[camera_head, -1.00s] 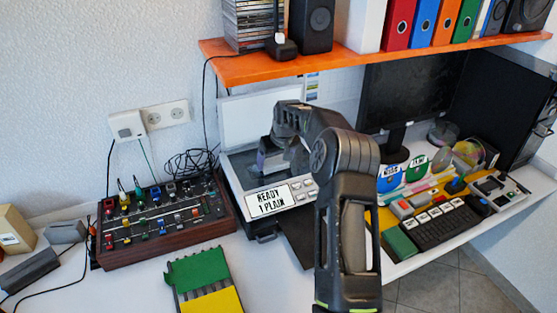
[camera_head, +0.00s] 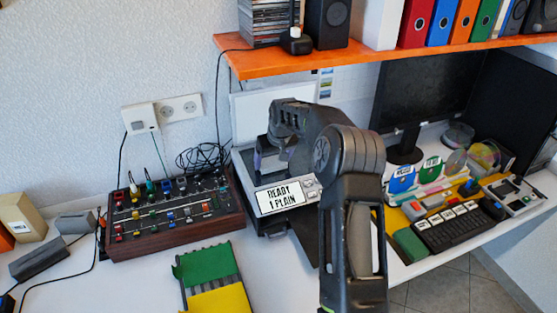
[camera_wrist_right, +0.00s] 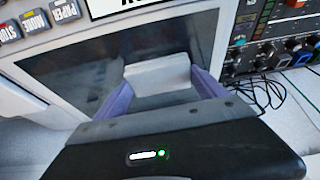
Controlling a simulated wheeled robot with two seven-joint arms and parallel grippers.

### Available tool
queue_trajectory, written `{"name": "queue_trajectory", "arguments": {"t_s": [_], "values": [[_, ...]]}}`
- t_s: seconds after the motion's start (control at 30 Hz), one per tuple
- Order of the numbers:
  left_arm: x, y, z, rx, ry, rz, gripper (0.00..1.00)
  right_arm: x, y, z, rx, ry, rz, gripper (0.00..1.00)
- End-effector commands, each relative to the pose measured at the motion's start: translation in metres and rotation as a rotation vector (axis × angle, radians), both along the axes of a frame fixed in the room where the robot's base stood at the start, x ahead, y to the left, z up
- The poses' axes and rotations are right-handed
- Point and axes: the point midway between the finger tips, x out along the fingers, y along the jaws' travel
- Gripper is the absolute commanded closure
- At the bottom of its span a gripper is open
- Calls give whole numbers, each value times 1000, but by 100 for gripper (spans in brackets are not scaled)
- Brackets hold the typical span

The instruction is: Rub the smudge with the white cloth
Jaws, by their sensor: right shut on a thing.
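The scanner (camera_head: 280,197) stands at the back of the desk with its white lid (camera_head: 250,112) raised. Its dark glass (camera_wrist_right: 75,75) fills much of the right wrist view. My right gripper (camera_wrist_right: 165,80) is over the glass, its purple fingers shut on the white cloth (camera_wrist_right: 158,73), a small pale block-like pad. The cloth is on or just above the glass; I cannot tell which. I cannot make out the smudge clearly. In the head view my right gripper (camera_head: 268,158) is partly behind my own arm, and the cloth is hidden. My left gripper is not in view.
A mixer (camera_head: 172,220) with loose cables stands left of the scanner. An orange shelf (camera_head: 380,52) runs above. A green and yellow rack (camera_head: 208,262) lies in front. A keyboard (camera_head: 457,228) and monitor (camera_head: 425,95) are at right. Some bare desk lies at front left.

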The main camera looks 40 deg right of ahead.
Motion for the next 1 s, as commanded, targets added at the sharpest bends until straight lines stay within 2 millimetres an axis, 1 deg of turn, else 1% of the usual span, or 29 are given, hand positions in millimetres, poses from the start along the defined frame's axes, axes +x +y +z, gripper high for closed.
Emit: {"name": "queue_trajectory", "arguments": {"t_s": [0.03, 0.1, 0.47, 0.57, 0.8, 1.0], "values": [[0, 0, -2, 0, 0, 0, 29, 0, 4, -4, 3, 4, 2, 64], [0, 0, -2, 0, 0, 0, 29, 1, 6, -4, 3, 5, 2, 64], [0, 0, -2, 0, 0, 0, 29, 1, 9, -5, 6, 8, 3, 64], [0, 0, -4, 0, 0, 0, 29, 3, 15, -5, 6, 7, 4, 64], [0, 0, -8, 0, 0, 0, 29, 10, 34, -4, 5, 8, 4, 64], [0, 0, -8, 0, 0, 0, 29, 11, 39, -3, 5, 9, 2, 64]]}}
